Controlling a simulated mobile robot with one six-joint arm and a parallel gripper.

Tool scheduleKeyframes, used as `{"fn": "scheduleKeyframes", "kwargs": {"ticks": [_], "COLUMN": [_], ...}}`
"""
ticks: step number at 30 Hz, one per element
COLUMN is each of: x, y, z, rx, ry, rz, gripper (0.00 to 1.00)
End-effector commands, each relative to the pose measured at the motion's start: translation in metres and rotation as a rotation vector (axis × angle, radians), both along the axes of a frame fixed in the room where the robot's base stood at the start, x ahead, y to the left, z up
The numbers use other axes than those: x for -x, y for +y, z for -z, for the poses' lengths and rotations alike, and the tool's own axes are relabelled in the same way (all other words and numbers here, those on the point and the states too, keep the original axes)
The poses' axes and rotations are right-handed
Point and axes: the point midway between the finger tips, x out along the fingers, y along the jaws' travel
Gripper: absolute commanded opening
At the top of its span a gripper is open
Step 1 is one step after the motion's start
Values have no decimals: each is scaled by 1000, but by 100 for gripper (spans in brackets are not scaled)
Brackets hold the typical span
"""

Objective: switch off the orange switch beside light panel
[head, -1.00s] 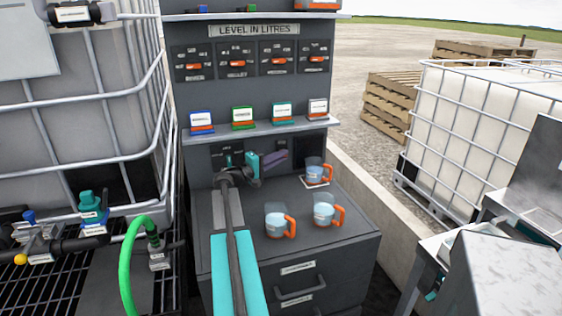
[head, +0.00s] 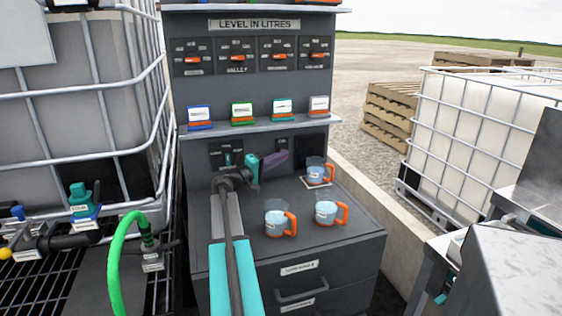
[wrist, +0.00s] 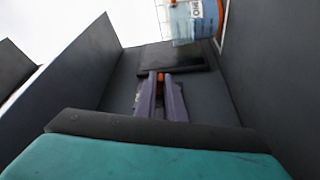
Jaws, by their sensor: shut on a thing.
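My gripper (head: 284,155) reaches to the back panel of the grey cabinet, just left of the dark light panel (head: 312,147). In the wrist view its two purple fingers (wrist: 160,84) are close together, with the small orange switch (wrist: 160,76) between their tips. The gripper is shut on the switch. The dark light panel (wrist: 168,58) also shows in the wrist view, right beyond the fingertips. In the head view the fingers hide the switch, and its setting cannot be told.
Several jugs with orange handles stand near the gripper, one on a white pad (head: 316,183) and one at the counter's middle (head: 277,219). A shelf (head: 258,128) with labelled blocks is above the gripper. Caged tanks stand left and right (head: 484,140).

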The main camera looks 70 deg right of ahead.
Motion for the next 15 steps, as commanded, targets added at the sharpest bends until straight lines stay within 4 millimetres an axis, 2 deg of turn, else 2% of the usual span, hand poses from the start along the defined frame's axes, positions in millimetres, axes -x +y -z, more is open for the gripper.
{"fn": "scheduleKeyframes", "kwargs": {"ticks": [10,11,12,13,15], "x": [0,0,0,0,0], "y": [0,0,0,0,0], "z": [0,0,0,0,0], "rx": [2,2,2,2,2], "ry": [-2,-2,-2,-2,-2], "rz": [-1,-1,-1,-1,-1], "gripper": [0,14,21,26,28]}}
